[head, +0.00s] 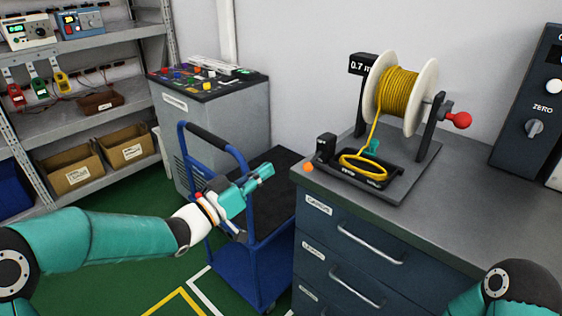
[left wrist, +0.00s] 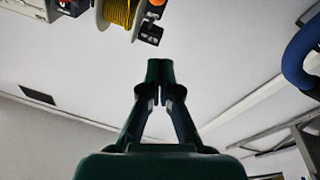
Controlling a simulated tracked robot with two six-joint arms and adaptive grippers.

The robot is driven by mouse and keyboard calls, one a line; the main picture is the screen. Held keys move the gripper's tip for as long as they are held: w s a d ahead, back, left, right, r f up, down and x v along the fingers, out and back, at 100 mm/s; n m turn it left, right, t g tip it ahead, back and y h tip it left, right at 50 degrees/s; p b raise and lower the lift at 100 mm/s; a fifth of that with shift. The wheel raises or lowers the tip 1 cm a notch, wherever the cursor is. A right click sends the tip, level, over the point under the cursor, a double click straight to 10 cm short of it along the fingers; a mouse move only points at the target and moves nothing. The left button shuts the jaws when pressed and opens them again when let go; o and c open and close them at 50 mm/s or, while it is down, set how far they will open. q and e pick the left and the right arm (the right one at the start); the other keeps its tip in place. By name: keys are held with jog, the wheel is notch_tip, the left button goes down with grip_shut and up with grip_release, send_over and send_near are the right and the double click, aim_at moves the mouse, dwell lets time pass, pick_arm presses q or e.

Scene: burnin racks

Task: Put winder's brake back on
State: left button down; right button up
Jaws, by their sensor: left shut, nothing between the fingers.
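The winder stands on the grey workbench, with a white-flanged spool (head: 428,85) of yellow cable (head: 398,90) between dark uprights. A red knob (head: 459,120) sticks out at the right end of its axle. A loop of cable lies on the black base, beside a small teal part (head: 371,148). I cannot tell which part is the brake. My left gripper (head: 268,170) is shut and empty, left of the bench and above the blue cart. In the left wrist view its fingertips (left wrist: 160,68) meet, and the spool (left wrist: 103,14) shows at the top. My right gripper is out of view.
A blue cart (head: 254,258) stands left of the bench drawers (head: 345,250). An orange ball-like thing (head: 308,167) is at the bench's left corner. A dark panel marked ZERO (head: 528,110) stands at right. The bench front is clear. Shelves (head: 85,116) stand at left.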

pick_arm(q)
jog(key=shift+f+v, duration=0.2)
jog(key=shift+v, duration=1.3)
jog(key=s+f+n+g+y, duration=0.3)
jog(key=s+f+n, duration=0.1)
jog(key=f, duration=1.2)
jog(key=s+f+n+g+y, duration=0.2)
jog(key=s+f+n+y, duration=0.15)
jog(key=f, duration=1.25)
jog(key=s+a+f+g+y, duration=0.1)
jog(key=s+f+g, duration=0.45)
jog(key=s, duration=0.55)
jog(key=s+a+f+g+y, duration=0.15)
jog(key=s+f+g, duration=0.25)
jog(key=s+f, duration=0.5)
notch_tip(320, 180, up, 16)
jog(key=s+p, duration=0.1)
jog(key=p, duration=1.2)
jog(key=shift+s+d+f+m, duration=0.15)
jog(key=shift+s+d+m, duration=0.15)
jog(key=shift+d+m, duration=0.1)
